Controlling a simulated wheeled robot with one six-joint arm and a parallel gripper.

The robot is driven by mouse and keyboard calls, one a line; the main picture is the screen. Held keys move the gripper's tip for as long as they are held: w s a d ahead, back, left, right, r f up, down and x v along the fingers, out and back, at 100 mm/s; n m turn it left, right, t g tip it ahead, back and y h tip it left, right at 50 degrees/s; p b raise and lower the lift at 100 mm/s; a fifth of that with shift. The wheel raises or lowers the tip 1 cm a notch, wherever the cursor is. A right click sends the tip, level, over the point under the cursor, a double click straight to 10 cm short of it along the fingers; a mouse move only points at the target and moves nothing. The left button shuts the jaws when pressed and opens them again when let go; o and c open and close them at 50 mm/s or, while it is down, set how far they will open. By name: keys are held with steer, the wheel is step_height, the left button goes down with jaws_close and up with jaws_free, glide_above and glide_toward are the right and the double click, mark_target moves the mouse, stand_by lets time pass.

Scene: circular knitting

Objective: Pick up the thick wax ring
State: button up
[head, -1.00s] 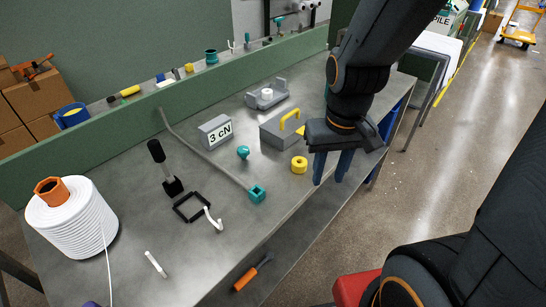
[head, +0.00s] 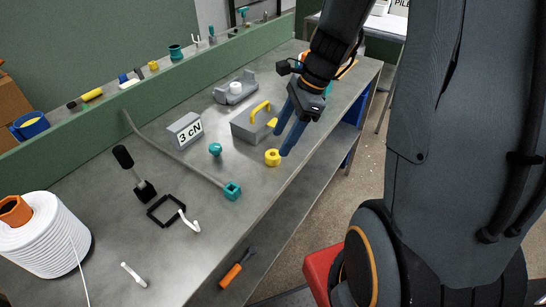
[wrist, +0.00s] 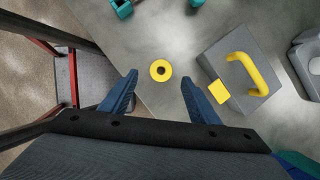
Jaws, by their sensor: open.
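The thick wax ring (head: 272,157) is yellow with a dark centre hole and lies on the grey bench near its front edge. It also shows in the wrist view (wrist: 160,71), ahead of and roughly between my fingertips. My gripper (head: 281,142) has two blue fingers, spread apart and empty, above the bench close to the ring in the head view. In the wrist view my gripper (wrist: 158,78) shows both fingers clear of the ring, one on each side.
A grey box with a yellow handle (head: 250,124) stands close to the ring. The bench front edge is near the ring.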

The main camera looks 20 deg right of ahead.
mark_target(273, 158)
steer(key=shift+p+x, duration=0.35)
steer(key=shift+x, duration=2.35)
steer(key=shift+w, duration=0.1)
steer(key=shift+c, duration=0.5)
steer(key=shift+r, duration=0.1)
steer(key=c, duration=1)
